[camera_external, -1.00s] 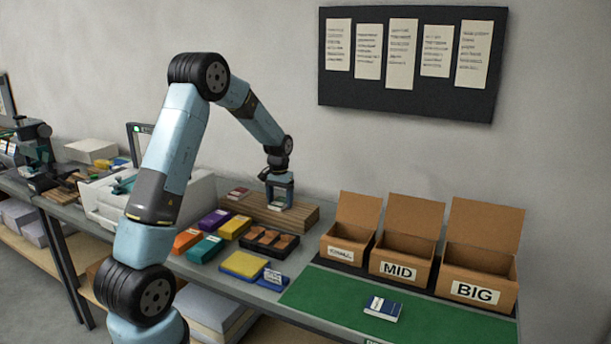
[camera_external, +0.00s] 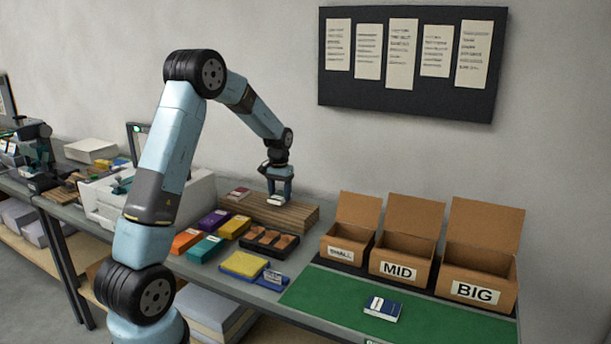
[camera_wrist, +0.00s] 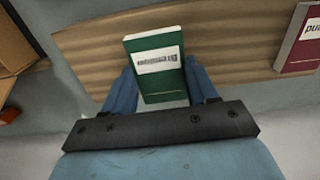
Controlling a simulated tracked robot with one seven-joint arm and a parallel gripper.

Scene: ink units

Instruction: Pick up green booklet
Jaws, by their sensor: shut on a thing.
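The green booklet (camera_wrist: 158,78) has a white label and shows between my two fingers in the wrist view. My gripper (camera_wrist: 163,88) is shut on it, with one blue finger against each side. In the external view my gripper (camera_external: 278,197) is over the wooden board (camera_external: 250,209) at the back of the table. Only a pale bit of the booklet shows under it there, and I cannot tell whether it touches the board.
A red booklet (camera_wrist: 302,42) lies on the board to one side. Several coloured booklets and a dark tray (camera_external: 266,246) lie in front. Cardboard boxes marked SMALL (camera_external: 341,254), MID (camera_external: 399,271) and BIG (camera_external: 475,292) stand right, behind a green mat (camera_external: 335,300) with a blue booklet (camera_external: 383,308).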

